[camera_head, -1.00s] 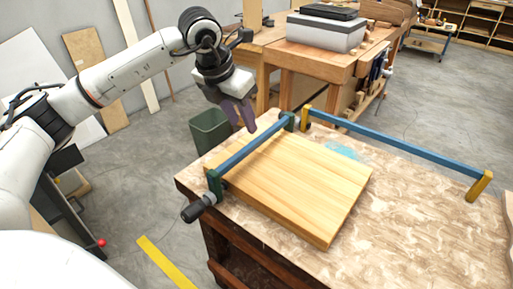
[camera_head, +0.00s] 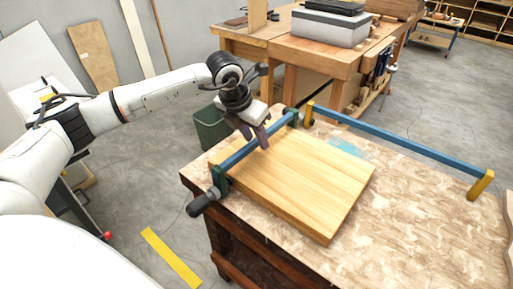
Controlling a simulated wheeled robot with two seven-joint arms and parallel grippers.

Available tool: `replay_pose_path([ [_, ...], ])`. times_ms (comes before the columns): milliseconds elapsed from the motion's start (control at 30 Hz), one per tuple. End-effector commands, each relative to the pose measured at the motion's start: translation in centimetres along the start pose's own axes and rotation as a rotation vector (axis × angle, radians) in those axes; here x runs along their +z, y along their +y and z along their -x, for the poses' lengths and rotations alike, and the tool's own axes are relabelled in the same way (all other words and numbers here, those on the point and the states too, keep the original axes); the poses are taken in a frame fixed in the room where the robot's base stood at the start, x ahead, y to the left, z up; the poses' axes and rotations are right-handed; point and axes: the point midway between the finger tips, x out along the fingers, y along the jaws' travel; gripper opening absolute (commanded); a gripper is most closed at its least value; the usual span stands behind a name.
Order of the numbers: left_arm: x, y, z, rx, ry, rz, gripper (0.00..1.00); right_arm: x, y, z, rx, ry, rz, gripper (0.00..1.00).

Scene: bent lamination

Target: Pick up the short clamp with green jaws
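The short clamp has a blue bar (camera_head: 243,152), green jaws (camera_head: 220,180) and a dark handle at its near end. It lies along the left edge of a wooden board (camera_head: 300,185), with its far green jaw at the board's far corner. My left gripper (camera_head: 255,135) is at the bar, nearer the far jaw. Its two dark purple fingers look apart, one in front of the bar and the other partly behind it. I cannot tell if they touch it. My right gripper is out of view.
A longer blue clamp with yellow jaws (camera_head: 400,145) lies behind and right of the board on the worktable (camera_head: 400,235). A green bin (camera_head: 209,130) stands on the floor behind. A wooden bench (camera_head: 300,50) carries a grey box.

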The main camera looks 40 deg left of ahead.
Motion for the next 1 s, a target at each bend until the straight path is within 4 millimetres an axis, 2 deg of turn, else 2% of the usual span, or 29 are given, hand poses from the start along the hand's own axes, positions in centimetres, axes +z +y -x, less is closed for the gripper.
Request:
replay_pose_path([
  [33, 0.0, 0.0, 0.0, 0.0, 0.0, 0.0, 0.28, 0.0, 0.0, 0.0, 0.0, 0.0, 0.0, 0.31],
  [200, 0.0, 0.0, 0.0, 0.0, 0.0, 0.0, 0.0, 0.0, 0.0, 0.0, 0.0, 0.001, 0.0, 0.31],
  [500, 0.2, 0.0, 0.3, -0.001, -0.005, 0.0, 0.0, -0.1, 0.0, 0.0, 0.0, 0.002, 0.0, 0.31],
  [667, 0.6, 0.0, 1.1, -0.001, -0.006, 0.0, 0.0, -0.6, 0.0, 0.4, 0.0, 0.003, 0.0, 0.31],
  [1000, 2.4, 0.0, 5.5, -0.004, -0.007, 0.0, 0.0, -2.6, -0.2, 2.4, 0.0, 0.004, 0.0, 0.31],
])
